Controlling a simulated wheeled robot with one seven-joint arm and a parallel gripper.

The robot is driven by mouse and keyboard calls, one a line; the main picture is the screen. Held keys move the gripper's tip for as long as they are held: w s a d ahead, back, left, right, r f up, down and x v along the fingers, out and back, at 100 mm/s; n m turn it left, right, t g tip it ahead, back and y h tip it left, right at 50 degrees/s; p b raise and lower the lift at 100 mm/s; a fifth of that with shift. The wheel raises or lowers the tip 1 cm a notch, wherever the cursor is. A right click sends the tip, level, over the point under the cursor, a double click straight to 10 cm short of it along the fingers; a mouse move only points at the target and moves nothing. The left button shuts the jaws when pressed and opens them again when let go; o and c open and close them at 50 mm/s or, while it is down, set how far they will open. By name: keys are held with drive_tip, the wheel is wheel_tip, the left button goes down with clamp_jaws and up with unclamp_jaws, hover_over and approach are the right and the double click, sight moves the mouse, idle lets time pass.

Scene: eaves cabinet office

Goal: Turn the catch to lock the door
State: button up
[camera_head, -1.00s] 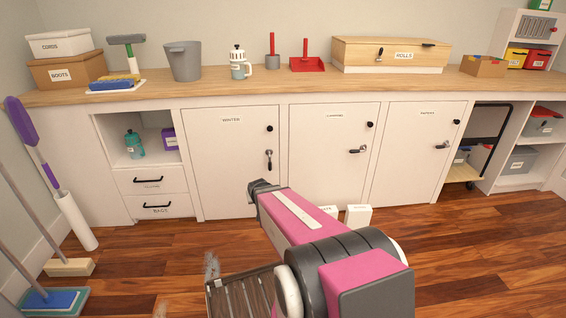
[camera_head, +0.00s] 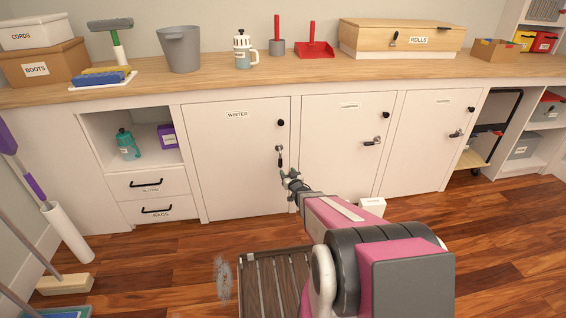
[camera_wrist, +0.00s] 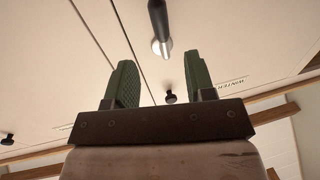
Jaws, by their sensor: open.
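The WINTER door (camera_head: 235,165) is the left cabinet door and looks shut. Its catch, a dark lever on a round metal base (camera_head: 280,150), hangs straight down below a black knob (camera_head: 281,123). My gripper (camera_head: 290,177) is just below and right of the catch, in front of the door. In the wrist view my gripper (camera_wrist: 160,65) is open with green pads and nothing held. There, the lever (camera_wrist: 158,22) and its base show in the gap between the fingers, touching neither. The black knob (camera_wrist: 170,97) shows lower down.
Two more doors to the right, the middle one (camera_head: 345,150) and the right one (camera_head: 430,150), have levers lying sideways. Drawers (camera_head: 155,190) are at the left. A white box (camera_head: 372,206) and a slatted mat (camera_head: 278,280) are on the floor.

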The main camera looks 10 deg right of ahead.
sight(281, 163)
drive_tip(key=w, duration=0.3)
drive_tip(key=w+a, duration=0.1)
drive_tip(key=w, duration=0.2)
drive_tip(key=w+a, duration=0.1)
drive_tip(key=w, duration=0.3)
clamp_jaws()
